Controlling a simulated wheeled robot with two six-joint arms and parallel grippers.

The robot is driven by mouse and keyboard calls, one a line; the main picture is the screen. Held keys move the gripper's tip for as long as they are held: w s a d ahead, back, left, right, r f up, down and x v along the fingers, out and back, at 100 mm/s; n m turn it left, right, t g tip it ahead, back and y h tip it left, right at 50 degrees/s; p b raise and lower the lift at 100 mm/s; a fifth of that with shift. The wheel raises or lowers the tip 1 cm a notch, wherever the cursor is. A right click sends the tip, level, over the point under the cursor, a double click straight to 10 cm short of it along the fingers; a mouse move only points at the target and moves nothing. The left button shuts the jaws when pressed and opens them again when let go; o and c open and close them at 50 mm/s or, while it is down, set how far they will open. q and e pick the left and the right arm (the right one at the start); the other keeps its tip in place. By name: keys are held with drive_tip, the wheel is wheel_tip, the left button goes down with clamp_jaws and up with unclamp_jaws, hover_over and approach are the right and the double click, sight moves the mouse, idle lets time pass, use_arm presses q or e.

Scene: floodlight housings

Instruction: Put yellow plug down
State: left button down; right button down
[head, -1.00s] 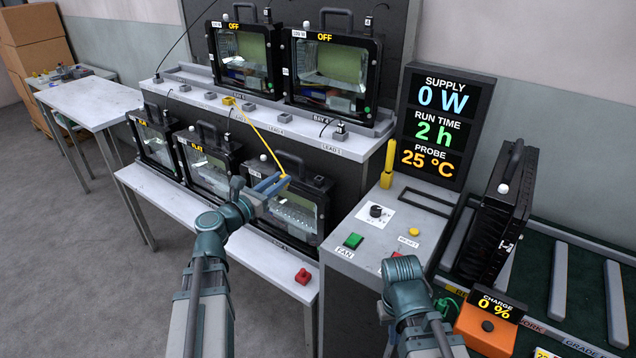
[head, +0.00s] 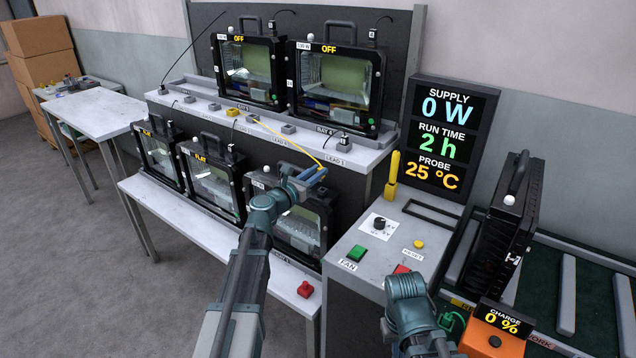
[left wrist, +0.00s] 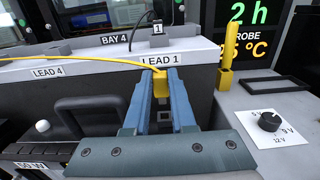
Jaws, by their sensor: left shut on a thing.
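The yellow plug (left wrist: 160,86) is between the blue fingers of my left gripper (left wrist: 160,82) in the left wrist view, which is shut on it. A yellow lead (left wrist: 85,58) runs left from the plug past the LEAD 4 label. In the head view my left gripper (head: 318,174) is at the front edge of the upper bench shelf (head: 366,156), near the LEAD 1 label. The yellow lead (head: 285,140) runs back to a yellow piece (head: 233,112) on the shelf. The plug itself is mostly hidden there. My right arm shows at lower right, its fingers out of sight.
A black plug marked 1 (left wrist: 158,30) stands just behind the LEAD 1 label. Floodlight housings stand above (head: 335,85) and below (head: 298,225) the shelf. A yellow upright probe (head: 392,178) stands on the grey console (head: 345,245) to the right. The shelf front between the labels is clear.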

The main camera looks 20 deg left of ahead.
use_arm(q)
drive_tip(key=shift+w+d+f+b, duration=0.1)
drive_tip(key=shift+w+f+b, duration=0.1)
drive_tip(key=shift+f+b, duration=0.7)
drive_tip(key=shift+w+d+f+b, duration=0.1)
drive_tip(key=shift+w+f+b, duration=0.1)
drive_tip(key=shift+f+b, duration=0.7)
drive_tip(key=shift+f+b, duration=0.55)
drive_tip(key=shift+f, duration=0.05)
drive_tip(key=c, duration=0.7)
unclamp_jaws()
drive_tip(key=shift+c, duration=0.2)
drive_tip(key=shift+r, duration=0.1)
drive_tip(key=shift+r+p, duration=0.55)
drive_tip(key=shift+p, duration=0.05)
drive_tip(key=v, duration=1.2)
